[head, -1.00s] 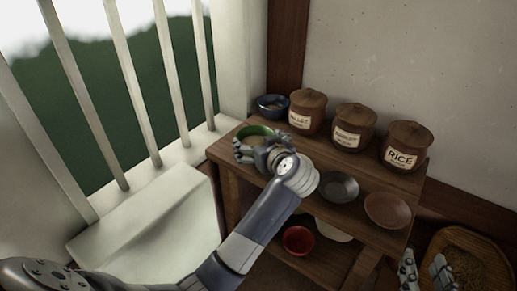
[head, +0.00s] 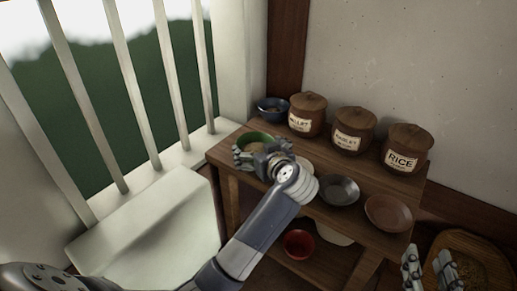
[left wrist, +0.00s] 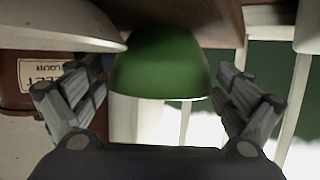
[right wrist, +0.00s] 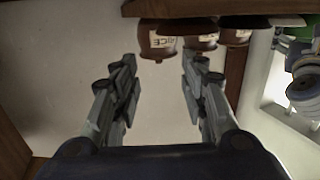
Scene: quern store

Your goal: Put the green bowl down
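The green bowl (head: 258,137) stands upright on the left end of the wooden shelf top (head: 225,155), with something tan inside. In the left wrist view, which is upside down, the bowl (left wrist: 160,68) is between the spread fingers of my left gripper (left wrist: 160,100). Gaps show between its sides and both fingers. In the head view my left gripper (head: 258,158) hides the bowl's near side. My right gripper (head: 428,270) is open and empty at the lower right. It also shows open in the right wrist view (right wrist: 160,90).
A blue bowl (head: 272,108) and lidded jars, including the rice jar (head: 407,148), line the back. A pale dish (head: 305,165) is right beside my left gripper. A grey bowl (head: 340,190) and brown bowl (head: 388,212) stand along the front. A red bowl (head: 298,243) is below.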

